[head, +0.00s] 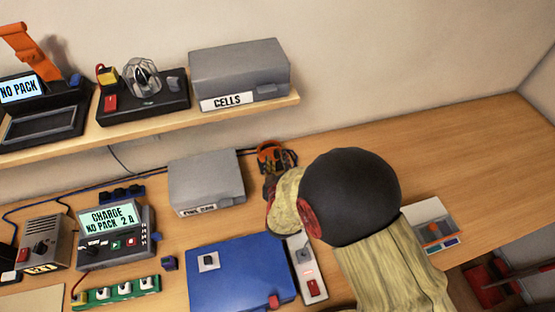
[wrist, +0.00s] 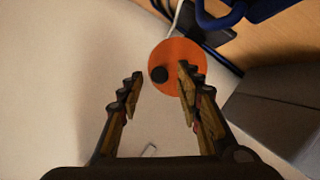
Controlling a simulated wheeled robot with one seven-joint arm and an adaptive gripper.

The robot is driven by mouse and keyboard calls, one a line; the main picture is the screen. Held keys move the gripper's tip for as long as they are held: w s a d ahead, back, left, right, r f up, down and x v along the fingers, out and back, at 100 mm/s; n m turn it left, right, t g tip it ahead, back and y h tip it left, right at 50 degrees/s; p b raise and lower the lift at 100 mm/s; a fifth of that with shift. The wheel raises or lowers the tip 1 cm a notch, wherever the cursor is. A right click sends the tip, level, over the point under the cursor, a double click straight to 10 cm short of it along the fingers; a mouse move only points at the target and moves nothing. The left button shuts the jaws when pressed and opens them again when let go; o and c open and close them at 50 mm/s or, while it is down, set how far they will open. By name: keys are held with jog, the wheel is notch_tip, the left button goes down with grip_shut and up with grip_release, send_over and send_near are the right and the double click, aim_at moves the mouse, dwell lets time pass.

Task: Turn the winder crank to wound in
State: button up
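The winder shows in the wrist view as an orange disc (wrist: 182,52) with a black crank knob (wrist: 159,75) on its face. My gripper (wrist: 160,72) is open. Its two fingers stand apart on either side of the knob in the picture, and the right fingertip overlaps the disc. I cannot tell how far the knob is from the fingertips, and I see no contact. In the head view the orange winder (head: 271,151) is at the back of the desk, right of a grey box, partly hidden by my gripper (head: 277,178) and arm.
The grey box (head: 206,178) stands close left of the winder. Above is a shelf (head: 238,104) with a CELLS box (head: 238,72). A blue case (head: 238,270) and a switch strip (head: 308,268) lie in front. The desk's right back is clear.

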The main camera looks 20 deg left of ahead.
jog(key=shift+w, duration=0.2)
jog(key=shift+c, duration=0.6)
jog(key=c, duration=0.8)
